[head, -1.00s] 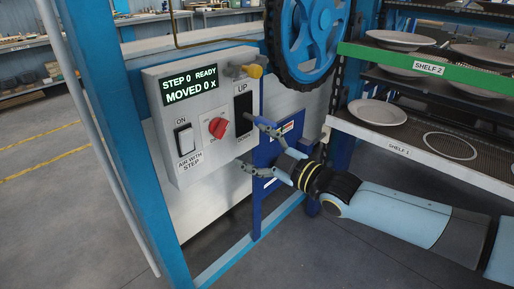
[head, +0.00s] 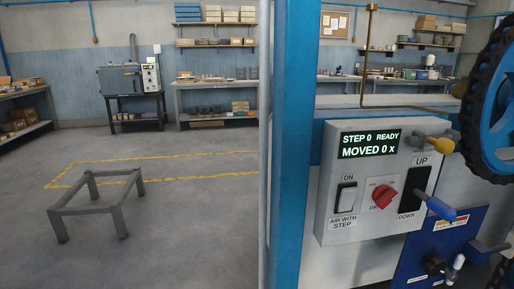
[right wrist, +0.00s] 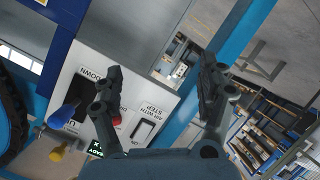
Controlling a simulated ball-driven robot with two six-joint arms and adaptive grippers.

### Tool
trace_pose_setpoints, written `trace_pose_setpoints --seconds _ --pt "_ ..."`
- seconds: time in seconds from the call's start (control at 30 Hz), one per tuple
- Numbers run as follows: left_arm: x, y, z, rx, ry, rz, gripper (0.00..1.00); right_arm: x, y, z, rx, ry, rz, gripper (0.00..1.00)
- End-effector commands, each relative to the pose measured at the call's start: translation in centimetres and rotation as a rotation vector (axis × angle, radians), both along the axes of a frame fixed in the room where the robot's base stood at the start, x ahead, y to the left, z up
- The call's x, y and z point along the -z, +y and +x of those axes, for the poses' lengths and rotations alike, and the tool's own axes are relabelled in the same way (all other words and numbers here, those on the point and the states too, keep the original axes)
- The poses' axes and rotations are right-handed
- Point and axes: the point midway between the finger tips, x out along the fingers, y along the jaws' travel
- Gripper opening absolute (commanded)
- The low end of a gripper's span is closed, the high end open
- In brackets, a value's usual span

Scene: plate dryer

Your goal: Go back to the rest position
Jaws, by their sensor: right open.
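The control box (head: 335,222) stands at the right in the head view, with a green display (head: 370,145) reading "STEP 0 READY, MOVED 0 x". It carries a white switch (head: 347,197), a red knob (head: 383,196) and a black up/down switch (head: 409,205). In the right wrist view my right gripper (right wrist: 160,80) is open and empty. Its fingers are spread in front of the control box (right wrist: 103,57), apart from each other; whether they touch it I cannot tell. Neither gripper shows in the head view. My left gripper is not in view.
A blue post (head: 293,150) stands left of the control box. A black-rimmed blue wheel (head: 492,110) is at the right edge. A low grey frame (head: 95,190) stands on open floor at the left. Workbenches (head: 215,100) line the back wall.

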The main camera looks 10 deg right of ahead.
Motion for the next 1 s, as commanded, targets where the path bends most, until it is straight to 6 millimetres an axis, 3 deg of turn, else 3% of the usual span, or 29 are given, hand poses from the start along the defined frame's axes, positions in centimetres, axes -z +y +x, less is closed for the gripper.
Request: trace_pose_setpoints --seconds 0.03,0.2,0.3,0.4,0.5,0.6,0.7,1.0 --pt "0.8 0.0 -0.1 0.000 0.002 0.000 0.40 4.2 0.2 -2.1 0.028 0.084 0.030 0.75" --pt "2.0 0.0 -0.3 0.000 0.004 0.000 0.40 15.6 1.6 -10.8 0.134 0.376 0.134 0.75" --pt "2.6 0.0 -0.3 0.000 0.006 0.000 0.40 21.1 2.9 -17.0 0.202 0.553 0.194 0.75" --pt "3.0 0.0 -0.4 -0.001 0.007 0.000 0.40 25.3 4.4 -23.7 0.277 0.724 0.246 0.75" --pt "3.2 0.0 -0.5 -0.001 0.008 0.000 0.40 28.0 5.5 -29.6 0.349 0.871 0.284 0.75" --pt "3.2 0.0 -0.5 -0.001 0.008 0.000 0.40 29.2 6.0 -34.2 0.416 0.980 0.308 0.75" --pt "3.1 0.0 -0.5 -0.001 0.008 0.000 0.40 29.6 5.9 -37.0 0.471 1.047 0.320 0.75" --pt "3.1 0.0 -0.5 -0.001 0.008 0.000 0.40 29.7 5.8 -37.7 0.509 1.069 0.336 0.75"
